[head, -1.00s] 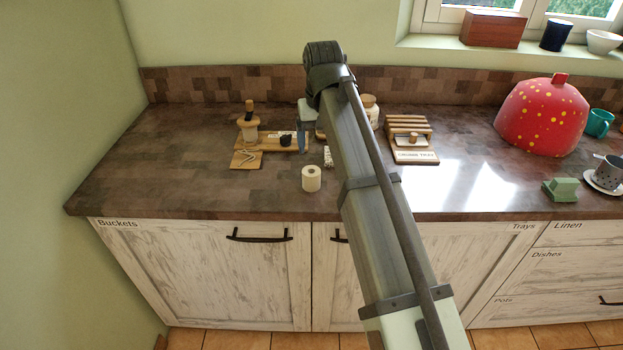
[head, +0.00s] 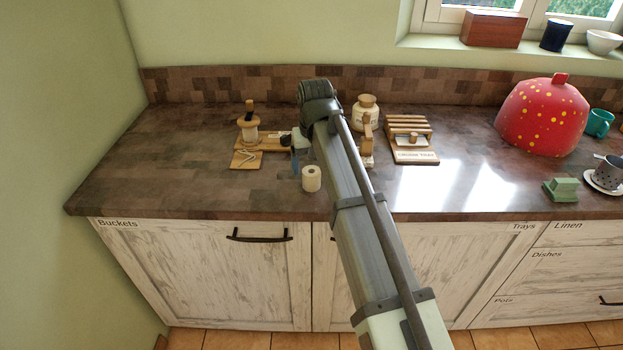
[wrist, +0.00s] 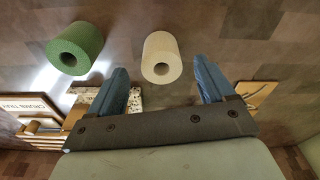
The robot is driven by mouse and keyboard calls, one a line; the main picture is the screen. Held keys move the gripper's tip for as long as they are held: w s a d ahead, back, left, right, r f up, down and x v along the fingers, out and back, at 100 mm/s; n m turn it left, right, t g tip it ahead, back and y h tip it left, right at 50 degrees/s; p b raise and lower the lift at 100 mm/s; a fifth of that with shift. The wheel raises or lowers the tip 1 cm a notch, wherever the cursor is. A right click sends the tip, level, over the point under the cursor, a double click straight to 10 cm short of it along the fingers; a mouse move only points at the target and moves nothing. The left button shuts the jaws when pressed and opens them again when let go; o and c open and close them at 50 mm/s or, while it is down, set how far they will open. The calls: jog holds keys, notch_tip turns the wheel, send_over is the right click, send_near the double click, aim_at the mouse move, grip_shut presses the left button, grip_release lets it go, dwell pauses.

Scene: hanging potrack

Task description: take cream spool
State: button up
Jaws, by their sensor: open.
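The cream spool (head: 311,179), a short cylinder with a dark central hole, stands on the countertop near its front edge. In the wrist view the cream spool (wrist: 161,57) lies between the directions of the two blue fingers, just beyond their tips. My gripper (wrist: 162,72) is open and empty, with one finger on each side. In the head view my gripper (head: 300,164) is just behind and above the spool, partly hidden by my arm. A green spool (wrist: 75,48) sits to the left in the wrist view; my arm hides it in the head view.
A speckled block (wrist: 131,99) is close to the left finger in the wrist view. A wooden rack (head: 410,128), a jar (head: 364,114) and a wooden mill-like item (head: 249,126) stand around. The counter's left part is clear.

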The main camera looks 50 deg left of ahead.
aim_at(311, 175)
jog(key=shift+w+a+f, duration=0.1)
jog(key=shift+a+f, duration=0.1)
jog(key=shift+f, duration=0.95)
jog(key=shift+w+a+f, duration=0.1)
jog(key=shift+a+f, duration=0.05)
jog(key=shift+f, duration=0.95)
jog(key=shift+s, duration=0.1)
jog(key=shift+c, duration=0.4)
jog(key=c, duration=1)
